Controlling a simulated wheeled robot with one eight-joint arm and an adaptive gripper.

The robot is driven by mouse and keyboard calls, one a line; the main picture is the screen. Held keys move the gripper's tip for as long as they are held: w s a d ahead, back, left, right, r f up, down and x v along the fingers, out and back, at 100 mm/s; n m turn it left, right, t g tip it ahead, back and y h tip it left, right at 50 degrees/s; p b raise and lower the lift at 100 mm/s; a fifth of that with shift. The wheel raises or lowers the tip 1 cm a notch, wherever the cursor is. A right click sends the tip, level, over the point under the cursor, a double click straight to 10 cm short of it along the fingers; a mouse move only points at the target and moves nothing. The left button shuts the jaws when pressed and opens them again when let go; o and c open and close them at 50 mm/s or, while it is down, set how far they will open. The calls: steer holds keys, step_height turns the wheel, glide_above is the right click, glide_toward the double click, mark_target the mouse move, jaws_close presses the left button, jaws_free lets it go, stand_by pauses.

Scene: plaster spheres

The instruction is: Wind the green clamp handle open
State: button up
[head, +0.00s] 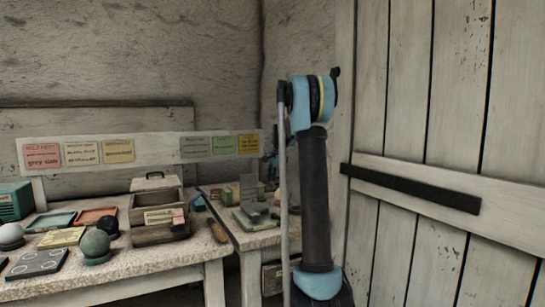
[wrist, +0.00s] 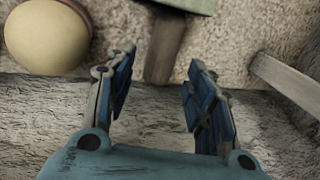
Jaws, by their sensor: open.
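My gripper (wrist: 158,82) is open in the wrist view, its two blue-padded fingers apart with nothing between the tips. Beyond the tips a dark grey-brown bar (wrist: 165,48) runs up to a pale green block (wrist: 188,4), cut off by the top edge. I cannot tell whether these belong to the clamp. My gripper is not visible in the head view.
A cream sphere (wrist: 47,37) is left of my fingers and a pale bar (wrist: 287,84) right. The left bench (head: 135,262) holds a wooden box (head: 158,233), a green sphere (head: 95,243) and several flat tiles. A plank door (head: 420,110) stands close on the right.

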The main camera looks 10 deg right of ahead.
steer(key=v, duration=1.4)
steer(key=t+y, duration=0.2)
steer(key=t, duration=0.4)
glide_above(270, 186)
steer(key=f, duration=0.7)
steer(key=shift+d, duration=0.25)
steer(key=f, duration=0.9)
steer(key=shift+s+f, duration=0.2)
steer(key=shift+f, duration=0.1)
steer(key=shift+w+f, duration=0.15)
steer(key=shift+f, duration=0.05)
steer(key=g, duration=0.1)
steer(key=g+h, duration=0.1)
steer(key=g, duration=0.2)
steer(key=shift+w+a+r+g+h, duration=0.15)
steer(key=shift+w+r+g+h, duration=0.15)
steer(key=shift+w+g, duration=0.1)
steer(key=g, duration=0.2)
steer(key=g+h, duration=0.1)
steer(key=g, duration=0.1)
steer(key=shift+w+a, duration=0.1)
steer(key=shift+w, duration=0.1)
step_height(270, 186, up, 17)
steer(key=s+r+n, duration=0.1)
steer(key=s+n, duration=0.1)
steer(key=s, duration=0.6)
steer(key=shift+s, duration=0.4)
